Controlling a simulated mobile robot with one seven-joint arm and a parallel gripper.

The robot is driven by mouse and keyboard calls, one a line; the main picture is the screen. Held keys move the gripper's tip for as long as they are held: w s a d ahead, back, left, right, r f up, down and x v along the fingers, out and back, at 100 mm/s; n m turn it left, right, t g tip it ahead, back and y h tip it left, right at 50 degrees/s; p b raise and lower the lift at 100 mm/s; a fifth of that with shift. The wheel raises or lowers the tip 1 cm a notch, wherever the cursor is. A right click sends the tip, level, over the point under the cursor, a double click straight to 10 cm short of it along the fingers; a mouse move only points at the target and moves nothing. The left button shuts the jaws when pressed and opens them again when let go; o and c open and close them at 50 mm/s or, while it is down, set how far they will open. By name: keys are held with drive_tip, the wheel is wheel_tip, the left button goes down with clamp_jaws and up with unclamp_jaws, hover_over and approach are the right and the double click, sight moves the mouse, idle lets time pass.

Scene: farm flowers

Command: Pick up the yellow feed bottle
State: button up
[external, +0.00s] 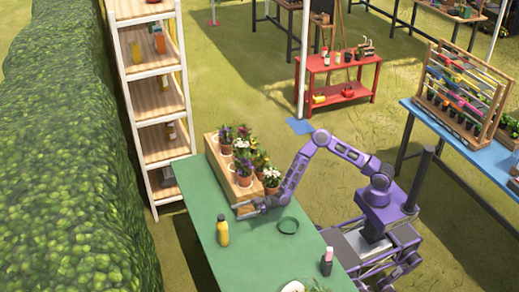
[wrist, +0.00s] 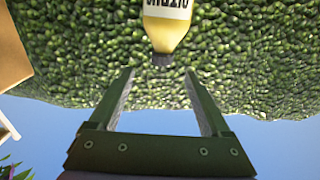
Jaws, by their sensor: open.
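The yellow feed bottle (external: 222,231) stands upright on the green table (external: 205,205), near its left edge, with a dark cap. In the wrist view, which is upside down, the bottle (wrist: 167,28) hangs in from the top edge with its cap downward and part of a lettered label visible. Its far end is cut off by the frame. My gripper (external: 238,209) is open and empty, low over the table, behind and right of the bottle. In the wrist view, my gripper's two fingers (wrist: 158,76) are spread, with the bottle's cap just above the gap between their tips.
A wooden planter box (external: 213,161) with several potted flowers stands close behind my gripper. A dark-and-pink bottle (external: 326,262) stands at the table's right. A hedge (external: 75,180) and white shelf (external: 158,98) lie beyond.

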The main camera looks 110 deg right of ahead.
hover_over(223, 228)
drive_tip(key=s+d, duration=0.3)
drive_tip(key=shift+w, duration=0.25)
clamp_jaws()
idle(1.1)
drive_tip(key=shift+r, duration=0.1)
